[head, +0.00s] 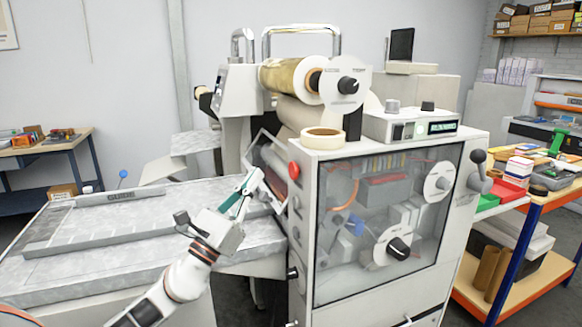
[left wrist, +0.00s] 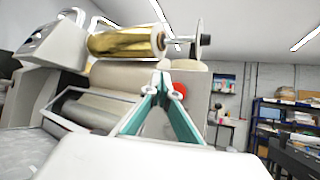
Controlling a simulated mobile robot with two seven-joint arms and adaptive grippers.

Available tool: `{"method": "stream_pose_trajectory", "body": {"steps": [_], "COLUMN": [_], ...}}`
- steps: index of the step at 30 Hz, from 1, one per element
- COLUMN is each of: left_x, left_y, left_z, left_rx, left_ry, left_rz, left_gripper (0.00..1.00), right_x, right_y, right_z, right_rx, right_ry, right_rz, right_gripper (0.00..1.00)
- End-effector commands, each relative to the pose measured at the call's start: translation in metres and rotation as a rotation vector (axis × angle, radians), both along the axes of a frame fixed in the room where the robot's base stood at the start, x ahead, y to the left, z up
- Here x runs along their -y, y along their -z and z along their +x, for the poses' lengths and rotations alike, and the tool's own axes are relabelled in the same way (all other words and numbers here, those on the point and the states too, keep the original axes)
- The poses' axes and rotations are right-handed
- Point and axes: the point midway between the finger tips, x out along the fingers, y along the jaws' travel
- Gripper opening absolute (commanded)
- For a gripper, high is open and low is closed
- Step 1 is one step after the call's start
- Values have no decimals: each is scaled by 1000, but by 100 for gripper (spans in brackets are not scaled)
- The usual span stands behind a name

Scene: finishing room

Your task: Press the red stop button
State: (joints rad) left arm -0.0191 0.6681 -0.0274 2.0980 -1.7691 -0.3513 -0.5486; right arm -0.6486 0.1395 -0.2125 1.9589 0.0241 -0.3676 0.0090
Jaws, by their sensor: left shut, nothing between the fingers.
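The red stop button (head: 294,171) is a round red knob on the upper front-left edge of the white laminating machine's cabinet (head: 307,148). In the left wrist view the red button (left wrist: 181,90) shows just right of the fingertips. My left gripper (head: 256,178) reaches up from the lower left, with its green-sided fingers closed together and empty. Its tips are left of the button, with a visible gap in the head view. In the left wrist view the gripper (left wrist: 162,91) points toward the rollers and the cabinet edge. My right gripper is not in view.
A tilted clear guard (head: 262,150) stands by the rollers close to my fingertips. The grey feed table (head: 100,255) with a guide bar lies below my arm. A tape roll (head: 322,138) and a control box with a lit display (head: 442,127) sit on the cabinet.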

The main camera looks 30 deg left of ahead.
Motion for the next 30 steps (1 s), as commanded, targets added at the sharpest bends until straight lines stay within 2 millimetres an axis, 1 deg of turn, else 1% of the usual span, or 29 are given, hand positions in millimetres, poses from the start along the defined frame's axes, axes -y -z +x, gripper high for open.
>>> {"method": "stream_pose_trajectory", "body": {"steps": [1, 6, 12, 18, 30], "left_x": [3, 19, 30, 35, 35], "left_y": [-4, -3, 0, 0, 0], "left_z": [6, 22, 36, 41, 41], "left_rx": [2, 1, 2, 0, 0], "left_ry": [-2, 0, 0, -1, 0], "left_rz": [-3, -2, -2, -1, 0], "left_gripper": [0, 0, 0, 0, 0], "right_x": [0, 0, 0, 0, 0], "right_y": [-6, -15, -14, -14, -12], "right_z": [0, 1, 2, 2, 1], "right_rx": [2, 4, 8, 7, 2], "right_ry": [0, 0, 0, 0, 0], "right_rz": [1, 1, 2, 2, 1], "right_gripper": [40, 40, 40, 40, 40]}}
